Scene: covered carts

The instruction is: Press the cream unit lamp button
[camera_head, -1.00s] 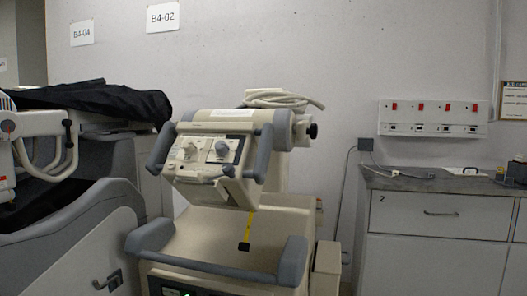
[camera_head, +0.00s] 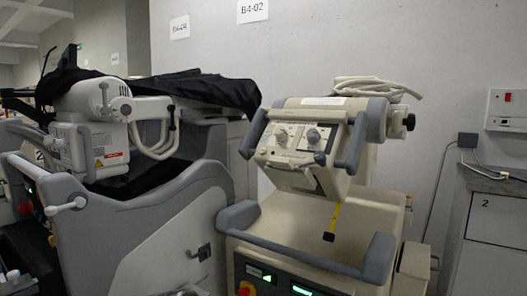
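The cream unit (camera_head: 345,226) stands right of centre, with grey bumper handles and a tilted head (camera_head: 305,150). The head's front panel carries round knobs (camera_head: 281,135) and small controls. I cannot tell which of them is the lamp button. A yellow strap with a black end (camera_head: 330,236) hangs below the head. Neither of my grippers is in view.
A grey and white unit (camera_head: 125,215) with a black cover (camera_head: 190,88) stands close on the left. A grey-topped cabinet (camera_head: 497,225) is at the right edge. A wall panel with a red switch (camera_head: 507,97) hangs above it.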

